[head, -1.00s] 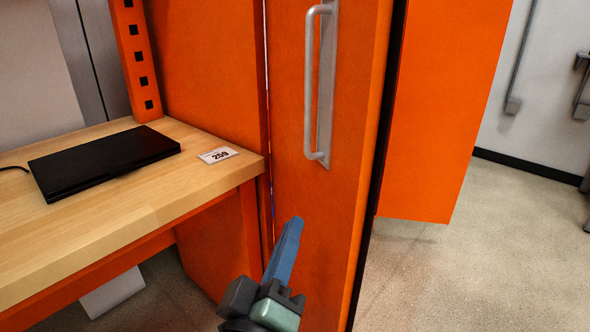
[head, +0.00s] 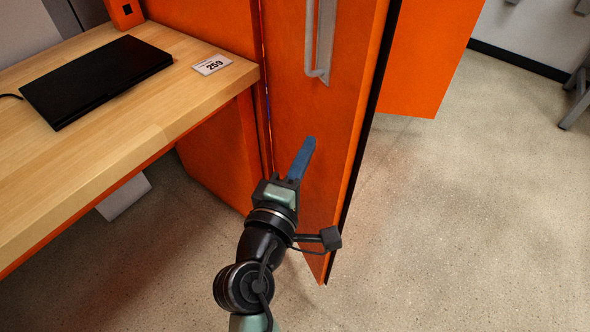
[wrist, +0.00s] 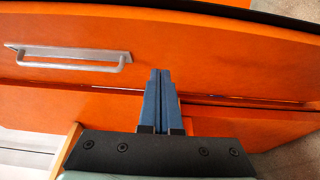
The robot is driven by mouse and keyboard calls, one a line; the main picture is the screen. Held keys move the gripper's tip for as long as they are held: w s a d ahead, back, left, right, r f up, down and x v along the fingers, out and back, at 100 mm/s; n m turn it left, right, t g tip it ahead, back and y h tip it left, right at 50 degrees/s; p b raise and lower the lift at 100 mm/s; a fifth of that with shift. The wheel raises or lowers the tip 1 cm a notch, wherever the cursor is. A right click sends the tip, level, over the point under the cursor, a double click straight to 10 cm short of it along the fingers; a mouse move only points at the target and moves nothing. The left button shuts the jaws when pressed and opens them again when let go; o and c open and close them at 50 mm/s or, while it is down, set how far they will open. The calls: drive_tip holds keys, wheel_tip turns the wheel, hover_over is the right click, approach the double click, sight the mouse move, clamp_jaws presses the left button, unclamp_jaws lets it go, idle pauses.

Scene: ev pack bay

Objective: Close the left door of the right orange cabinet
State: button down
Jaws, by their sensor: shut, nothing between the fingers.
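The orange door (head: 335,110) with a silver bar handle (head: 323,40) stands in the middle of the head view. A narrow gap runs along its left edge beside the orange cabinet side. The door (wrist: 220,60) and its handle (wrist: 75,57) lie sideways in the wrist view, with a slit along the door edge below. My gripper (head: 309,142) is shut and empty, its blue fingers in front of the door's face, below the handle. In the wrist view the fingertips (wrist: 160,73) overlap the door, right of the handle. I cannot tell whether they touch it.
A wooden workbench (head: 130,110) with a black flat device (head: 95,80) and a "259" card (head: 212,65) stands at left. Another orange panel (head: 425,60) hangs beyond the door's black edge at right. Bare floor (head: 450,220) is open at right.

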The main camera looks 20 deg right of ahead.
sight(337, 125)
drive_tip(key=shift+w+d+p, duration=0.1)
drive_tip(key=shift+w+d, duration=0.2)
drive_tip(key=shift+d, duration=0.45)
drive_tip(key=shift+w+d+p, duration=0.15)
drive_tip(key=shift+w+d, duration=0.15)
drive_tip(key=shift+d, duration=0.5)
drive_tip(key=shift+w+d+p, duration=0.1)
drive_tip(key=shift+w+d, duration=0.2)
drive_tip(key=shift+d, duration=0.45)
drive_tip(key=shift+d, duration=0.15)
